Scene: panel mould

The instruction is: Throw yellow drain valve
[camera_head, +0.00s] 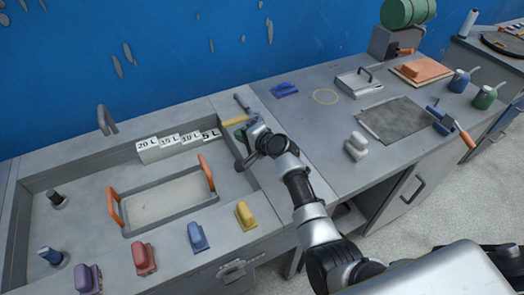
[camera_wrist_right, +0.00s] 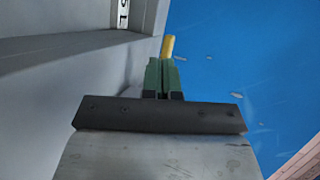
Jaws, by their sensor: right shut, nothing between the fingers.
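The yellow drain valve handle (camera_head: 236,122) shows as a short yellow bar at the right end of the sunken basin, just beyond my right gripper (camera_head: 241,133). In the right wrist view, my right gripper (camera_wrist_right: 165,76) has its green fingers shut together with nothing between them. The yellow handle (camera_wrist_right: 168,46) shows just past the fingertips, partly hidden behind them. I cannot tell whether the fingers touch it. My left gripper is not in view.
The basin holds a tray (camera_head: 165,203) with orange handles. A label block (camera_head: 178,145) marked in litres stands at its back. Purple, red, blue and yellow (camera_head: 245,215) handled blocks line the front edge. The right worktop carries a grey float (camera_head: 357,146) and a dark mat (camera_head: 398,122).

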